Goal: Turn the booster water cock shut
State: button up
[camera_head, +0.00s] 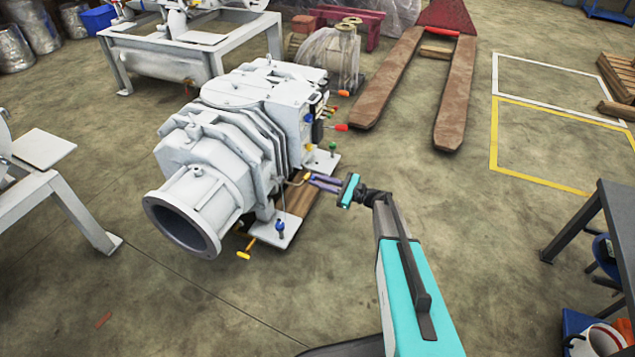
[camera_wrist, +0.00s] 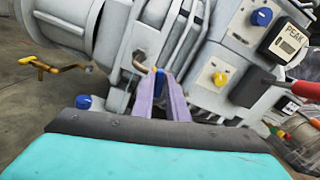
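The pale grey booster (camera_head: 235,140) sits on the floor on wooden blocks, with several small coloured handles around it. My gripper (camera_head: 312,179) reaches its near right side with two purple fingers. In the wrist view the fingertips (camera_wrist: 161,76) stand around a small blue part (camera_wrist: 159,78), with a bit of yellow at its left. A brass-coloured pipe end (camera_head: 298,182) lies just left of the fingertips in the head view. The gap between the fingers is narrow; I cannot tell whether they press on the blue part. Which handle is the water cock is not marked.
A yellow-handled cock (camera_wrist: 28,60) sticks out at the left. A red handle (camera_wrist: 303,89) and a yellow knob (camera_wrist: 219,78) are at the right. A blue knob (camera_head: 280,226) stands on the base plate.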

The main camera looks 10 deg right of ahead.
grip_shut()
jog(key=shift+r+m+p, duration=0.1)
jog(key=shift+m+p, duration=0.2)
jog(key=shift+p, duration=0.4)
jog(key=m+p, duration=0.2)
jog(key=p, duration=0.2)
jog(key=shift+w+d, duration=0.15)
jog(key=shift+m+p, duration=0.5)
jog(key=shift+p, duration=0.15)
jog(key=o, duration=0.5)
grip_release()
